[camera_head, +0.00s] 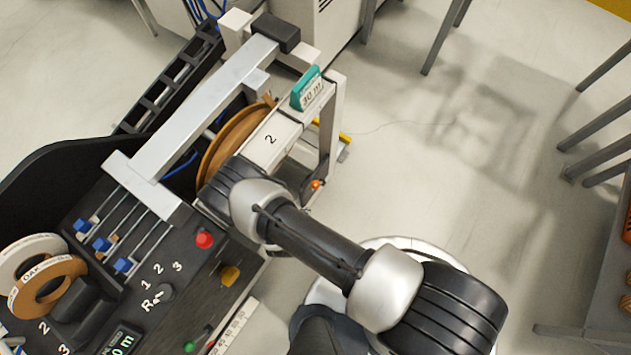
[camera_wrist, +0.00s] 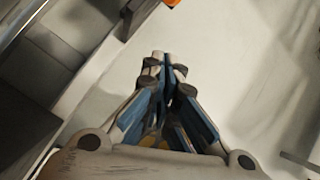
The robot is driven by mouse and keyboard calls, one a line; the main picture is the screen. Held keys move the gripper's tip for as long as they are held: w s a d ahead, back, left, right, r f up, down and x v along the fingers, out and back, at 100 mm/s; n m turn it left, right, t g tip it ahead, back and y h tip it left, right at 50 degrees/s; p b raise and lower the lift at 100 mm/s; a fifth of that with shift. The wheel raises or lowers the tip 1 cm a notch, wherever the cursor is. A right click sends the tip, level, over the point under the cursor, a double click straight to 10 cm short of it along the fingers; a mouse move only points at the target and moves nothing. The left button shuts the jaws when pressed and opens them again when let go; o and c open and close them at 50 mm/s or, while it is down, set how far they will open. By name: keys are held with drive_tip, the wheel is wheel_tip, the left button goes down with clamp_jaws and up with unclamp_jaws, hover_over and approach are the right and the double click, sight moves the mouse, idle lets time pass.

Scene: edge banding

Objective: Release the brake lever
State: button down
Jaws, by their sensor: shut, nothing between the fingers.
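A dark lever with an orange knob (camera_head: 316,184) sits low on the right side of the pale frame marked 2 (camera_head: 268,143); it looks like the brake lever, though no label shows. An orange tip (camera_wrist: 172,3), probably the same knob, is cut by the top edge of the wrist view, beyond my fingertips. My gripper (camera_wrist: 163,60) is shut and empty, its fingertips pointing toward that tip and apart from it. In the head view my gripper is hidden behind my arm, which reaches over the near end of the frame.
A brown banding reel (camera_head: 232,140) sits in the frame, with a teal display (camera_head: 306,88) above. A yellow bar (camera_head: 331,131) sticks out on the right. Open floor (camera_head: 440,150) lies to the right.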

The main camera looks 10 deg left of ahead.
drive_tip(key=w+f+b, duration=0.5)
drive_tip(key=w+f, duration=0.1)
drive_tip(key=w, duration=0.3)
drive_tip(key=shift+d+f+b, duration=0.35)
drive_tip(key=shift+f, duration=0.05)
idle(0.4)
